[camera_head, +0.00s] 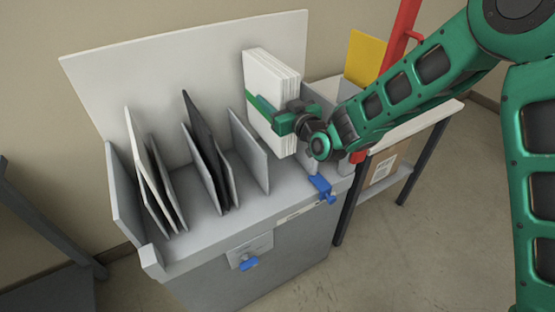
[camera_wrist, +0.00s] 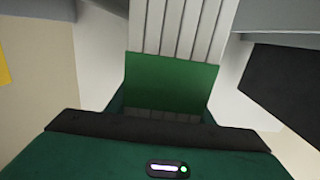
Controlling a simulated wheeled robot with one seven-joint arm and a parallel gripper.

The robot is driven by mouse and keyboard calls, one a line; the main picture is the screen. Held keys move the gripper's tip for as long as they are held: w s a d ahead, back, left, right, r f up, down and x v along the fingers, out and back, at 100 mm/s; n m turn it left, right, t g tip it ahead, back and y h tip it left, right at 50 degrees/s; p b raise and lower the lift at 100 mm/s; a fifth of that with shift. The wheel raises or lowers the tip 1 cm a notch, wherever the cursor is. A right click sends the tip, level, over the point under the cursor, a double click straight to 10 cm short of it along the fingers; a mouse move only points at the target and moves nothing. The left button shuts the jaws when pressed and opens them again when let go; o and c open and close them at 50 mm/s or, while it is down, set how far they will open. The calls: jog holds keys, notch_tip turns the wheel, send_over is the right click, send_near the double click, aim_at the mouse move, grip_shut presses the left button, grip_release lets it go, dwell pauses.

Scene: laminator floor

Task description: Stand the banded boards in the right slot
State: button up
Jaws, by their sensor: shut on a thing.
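The banded boards (camera_head: 272,75) are a thick white stack, upright, with a green band around them. They stand out over the right slot of the grey rack (camera_head: 205,248), between a grey divider (camera_head: 248,150) and the rack's right end wall (camera_head: 318,100). My gripper (camera_head: 285,122) is shut on the stack from the right side. In the wrist view, the board edges (camera_wrist: 180,28) run up from the green band (camera_wrist: 170,85) between my fingers. I cannot tell whether the stack's lower edge touches the slot floor.
A white board and a dark board lean in the left slot (camera_head: 155,180). Dark boards (camera_head: 207,150) lean in the middle. A white back panel (camera_head: 180,70) rises behind. Blue clamps (camera_head: 322,188) sit on the rack's front. A side table (camera_head: 425,118) with a yellow panel (camera_head: 365,58) stands at right.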

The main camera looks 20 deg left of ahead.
notch_tip(320, 180, down, 11)
jog(key=shift+s+r, duration=0.1)
jog(key=shift+s, duration=0.05)
dwell(0.4)
jog(key=o, duration=1.5)
jog(key=shift+f, duration=0.2)
jog(key=shift+s+a+r, duration=0.1)
jog(key=shift+r, duration=0.05)
